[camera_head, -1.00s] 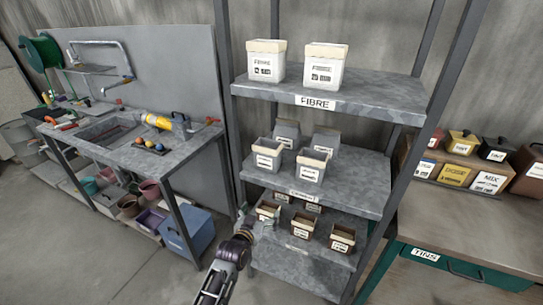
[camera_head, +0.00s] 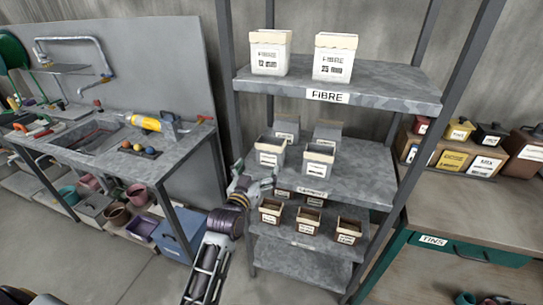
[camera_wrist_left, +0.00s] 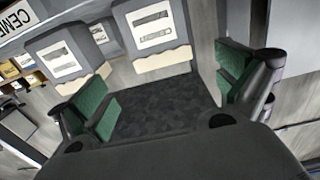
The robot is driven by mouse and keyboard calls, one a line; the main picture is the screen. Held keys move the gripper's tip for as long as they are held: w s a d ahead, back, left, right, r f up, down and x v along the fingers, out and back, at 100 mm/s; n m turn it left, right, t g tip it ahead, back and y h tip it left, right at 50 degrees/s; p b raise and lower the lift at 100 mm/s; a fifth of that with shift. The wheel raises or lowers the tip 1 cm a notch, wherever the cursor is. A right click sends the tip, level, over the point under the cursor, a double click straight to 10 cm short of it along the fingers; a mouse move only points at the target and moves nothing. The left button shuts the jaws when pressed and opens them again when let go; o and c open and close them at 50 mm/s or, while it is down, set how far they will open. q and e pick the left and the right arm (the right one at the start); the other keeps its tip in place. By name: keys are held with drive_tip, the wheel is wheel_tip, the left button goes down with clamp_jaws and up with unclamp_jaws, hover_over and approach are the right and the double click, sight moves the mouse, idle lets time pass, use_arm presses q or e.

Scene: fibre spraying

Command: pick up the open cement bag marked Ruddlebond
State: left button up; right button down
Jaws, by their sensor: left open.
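Two open cream-rimmed bags stand at the front of the middle shelf in the head view: a left one (camera_head: 269,152) and a right one (camera_head: 318,159). Their labels are too small to read, so I cannot tell which is Ruddlebond. Two greyer bags stand behind them. My left gripper (camera_head: 256,182) is just in front of the shelf's left end, below the left bag. In the left wrist view the open jaws (camera_wrist_left: 160,95), with green pads, hold nothing. Two bags, appearing upside down, show beyond them: one (camera_wrist_left: 155,25) between the fingers' lines, another (camera_wrist_left: 62,55) further left. My right gripper is out of view.
The middle shelf (camera_head: 365,180) has a metal post at its left front corner, close to my left gripper. Small open boxes (camera_head: 308,218) stand on the shelf below. Two fibre bags (camera_head: 333,58) stand above. A sink bench is left, a tins bench (camera_head: 480,215) right.

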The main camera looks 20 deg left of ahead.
sight(268, 151)
use_arm(q)
drive_tip(key=shift+w+d, duration=0.1)
drive_tip(key=shift+w, duration=4.2)
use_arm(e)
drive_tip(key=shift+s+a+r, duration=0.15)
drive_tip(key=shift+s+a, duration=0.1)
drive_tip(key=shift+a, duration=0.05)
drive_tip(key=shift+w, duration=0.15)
